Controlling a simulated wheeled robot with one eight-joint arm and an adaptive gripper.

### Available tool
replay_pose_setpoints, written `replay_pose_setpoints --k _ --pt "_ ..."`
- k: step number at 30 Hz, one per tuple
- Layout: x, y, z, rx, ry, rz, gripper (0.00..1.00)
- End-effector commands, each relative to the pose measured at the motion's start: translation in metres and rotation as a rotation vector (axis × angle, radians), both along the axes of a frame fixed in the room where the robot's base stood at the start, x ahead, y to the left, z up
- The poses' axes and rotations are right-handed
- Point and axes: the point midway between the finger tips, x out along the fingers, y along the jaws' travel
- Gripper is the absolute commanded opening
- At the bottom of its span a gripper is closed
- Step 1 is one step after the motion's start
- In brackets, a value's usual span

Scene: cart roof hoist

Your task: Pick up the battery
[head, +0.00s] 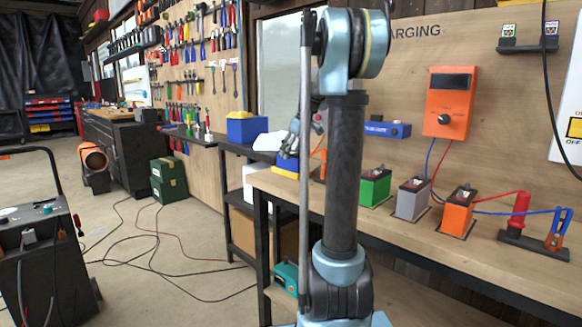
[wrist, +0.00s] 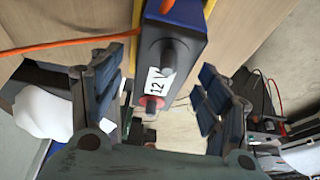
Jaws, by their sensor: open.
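In the wrist view a blue battery (wrist: 182,50) with a dark top, a "12 V" label and two terminal posts, one reddish, shows between the fingers. My gripper (wrist: 160,75) is open, with a ribbed finger on either side of the battery; I cannot tell whether either touches it. In the head view my gripper (head: 297,137) is partly behind my arm, just above a blue block (head: 287,163) with yellow at its base, apparently this battery. Green (head: 375,187), grey (head: 411,200) and orange (head: 457,212) batteries stand in a row on the bench.
The wooden bench (head: 400,236) runs along the wall under an orange charger box (head: 451,101). Red (head: 519,203) and blue (head: 558,229) clamps with cables are at its right. An orange cable (wrist: 65,46) crosses beside the battery. A dark cart (head: 45,262) stands left.

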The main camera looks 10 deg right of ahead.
Motion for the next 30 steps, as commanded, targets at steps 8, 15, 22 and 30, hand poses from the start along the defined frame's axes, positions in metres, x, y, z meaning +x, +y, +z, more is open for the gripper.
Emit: replay_pose_setpoints --k 8,15,22,30 --pt "0.009 0.006 -0.033 0.000 0.000 0.001 0.69" --pt "0.011 0.007 -0.038 0.000 0.000 0.000 0.69" --pt "0.011 0.007 -0.038 0.000 0.000 -0.001 0.35" --pt "0.011 0.005 -0.037 0.000 -0.001 -0.003 0.00"
